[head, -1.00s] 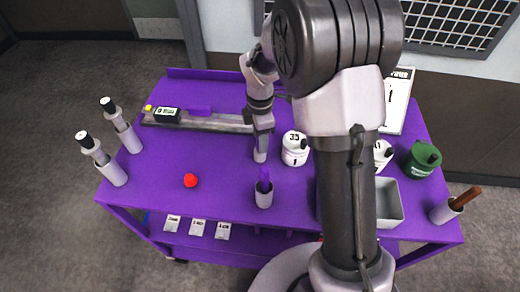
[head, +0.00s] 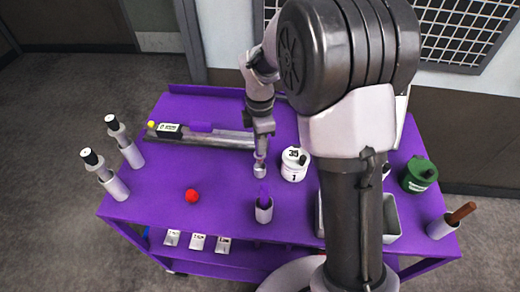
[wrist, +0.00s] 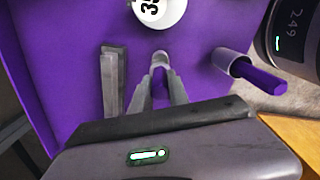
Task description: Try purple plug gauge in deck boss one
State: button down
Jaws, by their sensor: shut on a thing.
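The purple plug gauge (head: 263,190) stands in a grey sleeve (head: 264,211) near the front edge of the purple deck. Its purple bar (wrist: 258,77) and the sleeve (wrist: 229,60) also show at the right of the wrist view. My gripper (head: 260,158) is over the deck, behind that sleeve and apart from it. It is shut on a pale grey cylindrical piece (wrist: 160,58) between its fingertips, with purple showing between the fingers. The piece is largely hidden, and I cannot tell whether it touches the deck. I can read no label for deck boss one.
A white casting marked 35 (head: 294,163) stands right of my gripper. A grey rail (head: 205,137) lies behind left. Black-topped gauges (head: 126,143) stand in sleeves at left, a red ball (head: 192,196) nearer. A green casting (head: 418,175) and a brown-handled piece (head: 461,213) are at right.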

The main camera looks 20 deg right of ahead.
notch_tip(320, 180, up, 4)
jog(key=shift+r+p, duration=0.1)
jog(key=shift+p, duration=0.3)
